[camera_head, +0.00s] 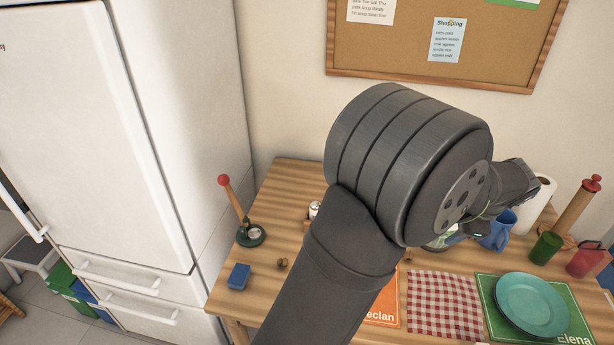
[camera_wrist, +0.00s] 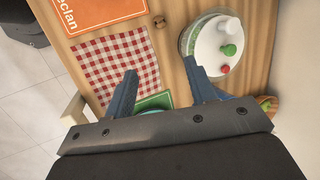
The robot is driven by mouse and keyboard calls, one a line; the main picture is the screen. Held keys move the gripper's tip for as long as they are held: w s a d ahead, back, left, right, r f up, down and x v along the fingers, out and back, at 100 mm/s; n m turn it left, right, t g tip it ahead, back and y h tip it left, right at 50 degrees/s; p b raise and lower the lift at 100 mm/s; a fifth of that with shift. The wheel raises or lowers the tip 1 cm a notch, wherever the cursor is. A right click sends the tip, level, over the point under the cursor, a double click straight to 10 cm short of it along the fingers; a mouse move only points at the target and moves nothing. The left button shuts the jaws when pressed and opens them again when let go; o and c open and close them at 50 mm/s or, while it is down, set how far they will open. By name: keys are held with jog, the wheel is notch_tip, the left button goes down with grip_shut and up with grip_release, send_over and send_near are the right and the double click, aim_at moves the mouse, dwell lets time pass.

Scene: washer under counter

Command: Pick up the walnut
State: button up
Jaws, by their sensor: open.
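A small brown lump (camera_head: 282,264), which looks like the walnut, lies on the wooden table in the head view, right of a blue block and left of my arm. In the wrist view a small round brown spot (camera_wrist: 159,21) shows near the orange mat's corner; I cannot tell whether it is a nut or a knot in the wood. My gripper (camera_wrist: 160,68) is open and empty, its two fingers apart above the checked cloth and the table. In the head view my gripper is largely hidden behind my wrist, at the right, well away from the brown lump.
The blue block (camera_head: 238,276) and a red-knobbed stick on a green base (camera_head: 250,235) stand near the lump. A round tray (camera_wrist: 187,48) holds white, green and red items. A blue mug (camera_head: 498,232), paper roll (camera_head: 535,205) and teal plate (camera_head: 532,304) stand right.

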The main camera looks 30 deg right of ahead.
jog(key=w+a+f+n+g+h, duration=0.45)
jog(key=w+f+n, duration=0.2)
jog(key=w, duration=0.55)
jog(key=shift+g+y, duration=0.45)
jog(key=x, duration=1.1)
jog(key=shift+s+a+f, duration=0.2)
jog(key=shift+a+f, duration=0.1)
jog(key=shift+s+d+x, duration=0.1)
jog(key=shift+x, duration=1.3)
jog(key=shift+s+d+x, duration=0.15)
jog(key=shift+x, duration=1.25)
jog(key=shift+r, duration=0.2)
jog(key=c, duration=1.1)
